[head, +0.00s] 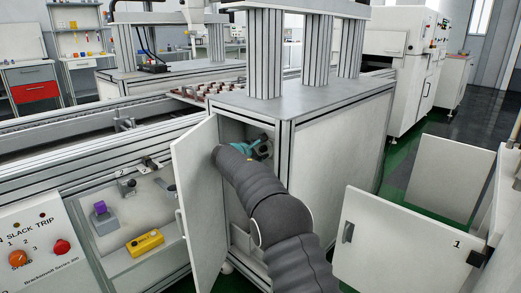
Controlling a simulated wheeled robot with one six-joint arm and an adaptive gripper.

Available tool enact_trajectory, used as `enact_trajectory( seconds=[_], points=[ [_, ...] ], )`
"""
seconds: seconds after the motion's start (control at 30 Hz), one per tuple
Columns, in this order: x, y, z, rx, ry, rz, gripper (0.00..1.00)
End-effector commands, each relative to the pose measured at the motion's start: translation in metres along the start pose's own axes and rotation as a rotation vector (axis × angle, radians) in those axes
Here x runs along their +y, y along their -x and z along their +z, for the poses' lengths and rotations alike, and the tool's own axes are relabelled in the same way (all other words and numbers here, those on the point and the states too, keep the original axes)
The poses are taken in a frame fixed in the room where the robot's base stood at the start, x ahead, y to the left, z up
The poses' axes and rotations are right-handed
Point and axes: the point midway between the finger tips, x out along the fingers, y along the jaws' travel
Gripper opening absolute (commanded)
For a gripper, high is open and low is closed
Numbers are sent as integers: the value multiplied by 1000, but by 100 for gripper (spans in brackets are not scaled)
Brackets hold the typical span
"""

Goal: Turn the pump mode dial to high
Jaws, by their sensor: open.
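My gripper (263,147) is inside the open cabinet (341,127) in the middle of the head view. It is small, dark and partly hidden by my grey arm, with a teal part at the wrist. It is open. I cannot make out the pump mode dial or its setting. My arm and the cabinet door hide much of the cabinet's inside. I cannot tell whether the gripper touches anything there.
The cabinet door (198,205) stands open, close left of my arm. A control panel with an orange knob (18,257) and a red knob (61,247) is at lower left. A yellow box (145,242) sits nearby. Another door marked 1 (392,245) stands at right.

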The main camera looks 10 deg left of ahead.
Motion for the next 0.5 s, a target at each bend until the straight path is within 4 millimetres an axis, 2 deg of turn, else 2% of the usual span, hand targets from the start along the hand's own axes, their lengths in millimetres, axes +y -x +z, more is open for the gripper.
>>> enact_trajectory(
  seconds=[0.17, 0.43, 0.47, 0.5],
  points=[
    [0, -9, 0, 0, -2, 0, 54],
    [0, -10, 0, 0, -1, 0, 54],
    [0, -10, 0, 0, -1, 0, 49],
    [0, -10, 0, 0, -1, 0, 39]
  ],
)
